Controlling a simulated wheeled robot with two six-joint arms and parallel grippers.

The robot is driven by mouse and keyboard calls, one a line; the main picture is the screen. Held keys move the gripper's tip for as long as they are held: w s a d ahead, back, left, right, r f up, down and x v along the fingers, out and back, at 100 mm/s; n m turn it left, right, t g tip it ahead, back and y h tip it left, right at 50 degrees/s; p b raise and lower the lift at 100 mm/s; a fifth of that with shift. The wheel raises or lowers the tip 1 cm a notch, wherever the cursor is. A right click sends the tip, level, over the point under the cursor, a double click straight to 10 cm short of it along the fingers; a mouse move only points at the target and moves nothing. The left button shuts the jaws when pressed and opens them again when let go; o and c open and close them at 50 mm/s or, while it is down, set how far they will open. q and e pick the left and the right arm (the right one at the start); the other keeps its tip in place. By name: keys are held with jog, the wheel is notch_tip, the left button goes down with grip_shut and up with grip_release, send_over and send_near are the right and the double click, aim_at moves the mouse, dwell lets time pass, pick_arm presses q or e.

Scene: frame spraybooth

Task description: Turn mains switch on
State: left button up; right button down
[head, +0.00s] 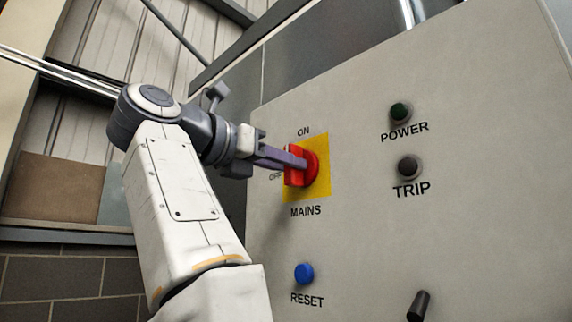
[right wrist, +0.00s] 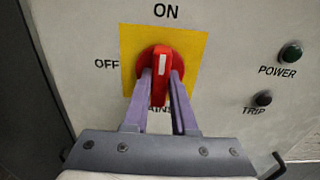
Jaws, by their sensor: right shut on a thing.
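The mains switch (head: 311,170) is a red rotary knob on a yellow plate (head: 318,190) of a grey control panel, with ON marked above and OFF to its left. In the right wrist view the knob's handle (right wrist: 162,66) stands upright, its white mark at the upper end towards ON. My right gripper (head: 298,161) is shut on the handle; in the right wrist view its purple fingers (right wrist: 161,84) lie on either side of it. They hide part of the MAINS label in that view. My left gripper is not in view.
On the panel (head: 365,240), a dark green POWER lamp (head: 400,112) and a dark TRIP lamp (head: 410,166) sit right of the switch. A blue RESET button (head: 304,273) is below it. A black knob (head: 418,306) sticks out lower right.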

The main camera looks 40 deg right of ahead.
dwell(0.5)
jog(key=c, duration=0.7)
grip_release()
jog(key=a, duration=0.3)
jog(key=a+p, duration=0.1)
jog(key=a, duration=0.3)
jog(key=a+p, duration=0.1)
jog(key=a, duration=0.2)
jog(key=shift+s+a, duration=0.3)
jog(key=shift+s, duration=0.1)
